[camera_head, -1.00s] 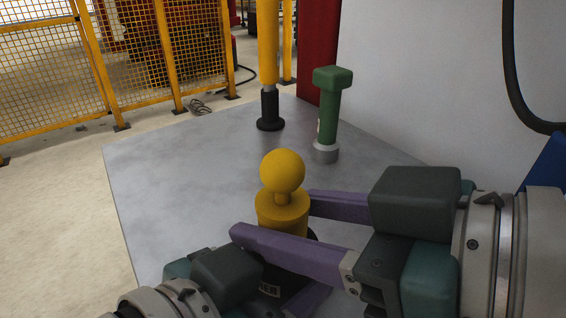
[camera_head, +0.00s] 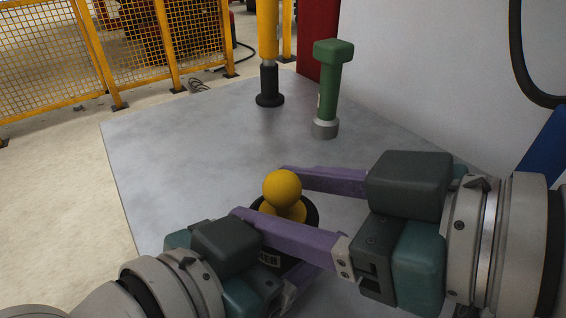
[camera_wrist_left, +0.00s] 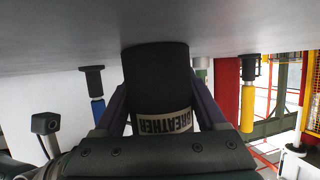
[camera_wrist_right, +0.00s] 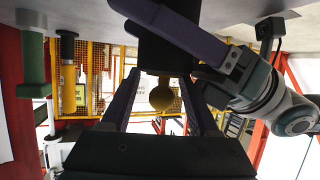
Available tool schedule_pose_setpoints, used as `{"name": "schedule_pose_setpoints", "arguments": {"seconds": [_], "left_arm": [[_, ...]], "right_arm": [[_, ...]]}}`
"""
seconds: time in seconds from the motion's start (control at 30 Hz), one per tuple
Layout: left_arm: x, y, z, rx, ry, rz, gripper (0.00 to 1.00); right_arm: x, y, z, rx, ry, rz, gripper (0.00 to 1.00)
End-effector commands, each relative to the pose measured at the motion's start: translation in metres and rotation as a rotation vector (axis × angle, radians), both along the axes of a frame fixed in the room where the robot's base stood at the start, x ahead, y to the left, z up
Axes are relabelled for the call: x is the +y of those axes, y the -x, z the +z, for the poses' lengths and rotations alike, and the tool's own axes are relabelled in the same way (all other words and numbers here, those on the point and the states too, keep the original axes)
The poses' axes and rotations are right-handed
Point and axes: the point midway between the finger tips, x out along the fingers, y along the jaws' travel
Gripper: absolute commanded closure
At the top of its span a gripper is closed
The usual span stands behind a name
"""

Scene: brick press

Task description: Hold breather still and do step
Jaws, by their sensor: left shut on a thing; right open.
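The breather (camera_wrist_left: 160,80) is a black cylinder with a pale BREATHER label, upright on the table. In the head view its black rim (camera_head: 312,214) shows around a yellow knob (camera_head: 282,188) with a ball top. My left gripper (camera_wrist_left: 160,92) is shut on the breather, one finger on each side; in the head view its fingers are mostly hidden. My right gripper (camera_head: 260,192) is open, its purple fingers on either side of the knob. In the right wrist view the ball (camera_wrist_right: 162,96) sits between the spread fingers with a gap each side.
A green post with a square head (camera_head: 328,85) and a yellow cylinder on a black base (camera_head: 268,85) stand at the back of the grey table (camera_head: 180,160). A pale panel (camera_head: 420,80) rises at right. The table's left part is clear.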

Motion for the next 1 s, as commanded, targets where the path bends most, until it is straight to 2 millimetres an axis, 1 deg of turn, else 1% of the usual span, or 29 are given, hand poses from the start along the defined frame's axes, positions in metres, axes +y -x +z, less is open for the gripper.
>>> {"name": "schedule_pose_setpoints", "arguments": {"seconds": [0.03, 0.43, 0.57, 0.67, 0.77, 1.0], "left_arm": [[0.0, -0.001, 0.0, -0.001, 0.001, 0.002, 0.9], [0.001, -0.002, 0.001, -0.002, 0.002, 0.003, 0.9], [0.001, -0.002, 0.001, -0.003, 0.002, 0.004, 0.9], [0.001, -0.003, 0.001, -0.004, 0.002, 0.006, 0.89], [0.002, -0.003, 0.001, -0.004, 0.002, 0.006, 0.9], [0.001, -0.002, 0.001, -0.003, 0.001, 0.004, 0.9]], "right_arm": [[0.002, 0.005, -0.004, 0.014, 0.0, 0.008, 0.19], [0.003, 0.006, -0.005, 0.017, -0.001, 0.01, 0.19], [-0.001, 0.009, -0.003, 0.018, -0.001, 0.009, 0.19], [-0.01, 0.016, 0.001, 0.018, 0.0, 0.009, 0.19], [-0.025, 0.026, 0.009, 0.016, 0.0, 0.01, 0.19], [-0.065, 0.054, 0.031, 0.012, 0.003, 0.005, 0.19]]}}
